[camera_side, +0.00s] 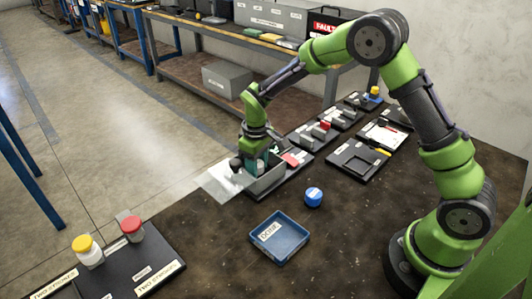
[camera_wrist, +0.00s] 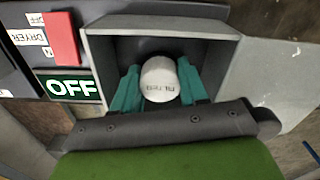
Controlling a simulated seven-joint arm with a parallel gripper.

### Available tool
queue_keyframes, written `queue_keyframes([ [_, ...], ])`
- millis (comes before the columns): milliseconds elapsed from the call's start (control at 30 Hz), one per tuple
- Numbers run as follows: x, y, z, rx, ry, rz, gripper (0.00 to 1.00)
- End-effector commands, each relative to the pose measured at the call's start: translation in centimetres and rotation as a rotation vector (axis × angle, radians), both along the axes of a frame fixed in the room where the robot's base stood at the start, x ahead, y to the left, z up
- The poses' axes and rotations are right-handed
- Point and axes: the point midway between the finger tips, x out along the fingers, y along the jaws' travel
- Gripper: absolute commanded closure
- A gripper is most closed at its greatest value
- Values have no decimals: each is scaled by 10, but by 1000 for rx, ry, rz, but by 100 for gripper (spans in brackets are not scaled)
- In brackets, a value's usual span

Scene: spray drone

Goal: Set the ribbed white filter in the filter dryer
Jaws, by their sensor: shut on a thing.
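The white filter (camera_wrist: 160,80) is between the two teal fingers of my gripper (camera_wrist: 158,88) in the wrist view. Its round end with faint lettering faces the camera; ribs on its side cannot be made out. My gripper is shut on it, inside the open grey box of the filter dryer (camera_wrist: 160,26). Whether the filter touches the dryer floor cannot be seen. In the side view, the dryer (camera_side: 268,182) stands at the table's far left edge, and my gripper (camera_side: 254,168) reaches down into it, hiding the filter. A green-lit OFF sign (camera_wrist: 72,86) and a red block (camera_wrist: 62,38) sit beside the box.
A blue tray (camera_side: 279,237) and a blue-capped jar (camera_side: 313,197) stand on the dark table near the dryer. Black trays (camera_side: 357,160) with parts lie behind to the right.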

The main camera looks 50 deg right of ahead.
Motion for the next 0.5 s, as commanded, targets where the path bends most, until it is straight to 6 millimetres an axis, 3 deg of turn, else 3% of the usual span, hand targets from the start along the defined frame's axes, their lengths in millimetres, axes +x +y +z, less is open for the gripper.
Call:
queue_keyframes([
  [33,0,0,-2,1,1,-1,86],
  [67,0,0,-2,1,1,-1,52],
  [200,0,0,-1,1,1,0,31],
  [500,0,0,0,0,0,0,31],
])
